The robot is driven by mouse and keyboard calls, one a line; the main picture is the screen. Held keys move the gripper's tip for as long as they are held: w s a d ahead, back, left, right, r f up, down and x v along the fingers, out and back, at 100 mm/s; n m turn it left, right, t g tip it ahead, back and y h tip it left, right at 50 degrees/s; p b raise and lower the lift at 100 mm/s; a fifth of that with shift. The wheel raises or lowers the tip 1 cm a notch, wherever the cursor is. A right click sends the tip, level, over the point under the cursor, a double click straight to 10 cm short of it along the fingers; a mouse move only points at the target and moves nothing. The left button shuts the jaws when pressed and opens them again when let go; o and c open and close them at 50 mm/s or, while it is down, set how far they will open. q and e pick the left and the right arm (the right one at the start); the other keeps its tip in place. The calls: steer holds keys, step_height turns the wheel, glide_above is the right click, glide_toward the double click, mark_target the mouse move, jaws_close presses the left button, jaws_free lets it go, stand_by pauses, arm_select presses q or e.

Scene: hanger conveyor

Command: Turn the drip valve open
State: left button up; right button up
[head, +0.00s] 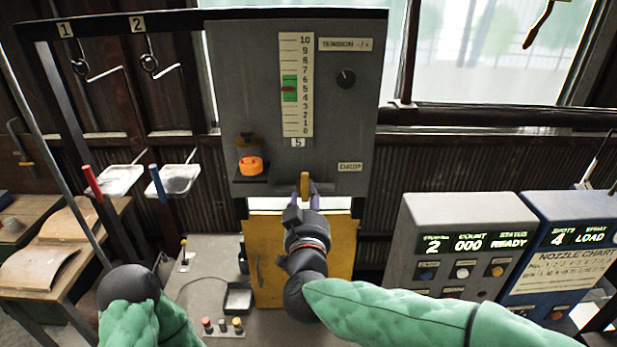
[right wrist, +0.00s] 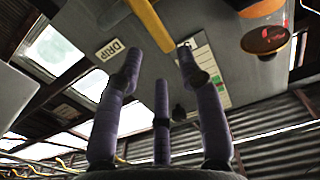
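The drip valve's yellow lever (head: 305,183) shows at the lower edge of the grey panel, left of and below the DRIP label (head: 350,167). In the right wrist view the yellow lever (right wrist: 152,25) hangs down as a bar just beyond the fingertips. My right gripper (head: 305,190) is just below and around the lever's lower end in the head view. Its purple fingers (right wrist: 160,75) are spread apart, with nothing clasped between them. Whether a finger touches the lever I cannot tell. My left arm shows at lower left, but its gripper is out of sight.
A yellow board (head: 335,250) stands behind my right arm. Control boxes (head: 455,240) stand at right, and hooks with trays (head: 120,180) at left.

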mark_target(307, 182)
steer(key=w, duration=0.8)
steer(key=shift+d+p, duration=0.1)
steer(key=shift+p, duration=0.25)
steer(key=shift+s, duration=0.1)
jaws_close()
